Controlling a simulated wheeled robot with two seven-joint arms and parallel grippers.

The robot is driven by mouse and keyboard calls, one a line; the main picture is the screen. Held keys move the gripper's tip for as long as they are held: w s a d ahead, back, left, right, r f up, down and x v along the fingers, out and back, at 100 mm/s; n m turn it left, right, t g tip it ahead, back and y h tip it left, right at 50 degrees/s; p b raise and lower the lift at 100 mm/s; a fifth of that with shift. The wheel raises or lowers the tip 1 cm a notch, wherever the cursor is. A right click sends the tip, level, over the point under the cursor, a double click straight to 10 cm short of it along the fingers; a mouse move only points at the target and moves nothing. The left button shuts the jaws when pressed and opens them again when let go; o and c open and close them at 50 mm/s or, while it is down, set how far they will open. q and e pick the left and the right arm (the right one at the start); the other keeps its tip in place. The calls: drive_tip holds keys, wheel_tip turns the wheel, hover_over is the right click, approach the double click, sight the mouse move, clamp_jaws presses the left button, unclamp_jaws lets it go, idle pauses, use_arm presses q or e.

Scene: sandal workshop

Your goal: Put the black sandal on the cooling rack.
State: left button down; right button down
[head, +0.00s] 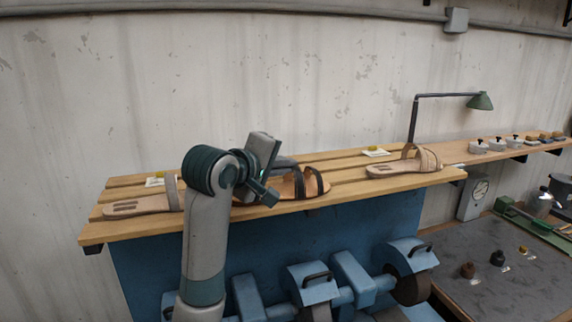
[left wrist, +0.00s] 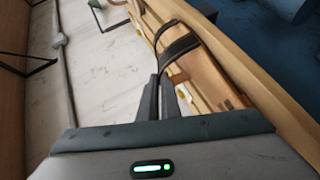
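The black sandal (head: 314,183), with dark straps on a tan sole, is at the front middle of the slatted wooden rack (head: 345,189). It looks level and at the slats; I cannot tell whether it bears on them. My left gripper (head: 268,180) is at its left part and hides some of it. In the left wrist view the fingers (left wrist: 164,97) are close together, with a thin dark strap of the sandal (left wrist: 182,46) running to their tips. They look shut on that strap, though the contact is partly hidden. My right gripper is not in view.
A tan sandal (head: 140,205) lies at the rack's left end and another (head: 405,164) at its right. Small cards (head: 375,152) lie behind. A green lamp (head: 480,101) stands at right. Blue machines (head: 312,284) are below; a grey bench (head: 500,285) is lower right.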

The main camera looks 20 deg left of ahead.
use_arm(q)
drive_tip(key=c, duration=2)
unclamp_jaws()
drive_tip(key=shift+s, duration=0.1)
drive_tip(key=shift+r, duration=0.15)
drive_tip(key=v, duration=1.2)
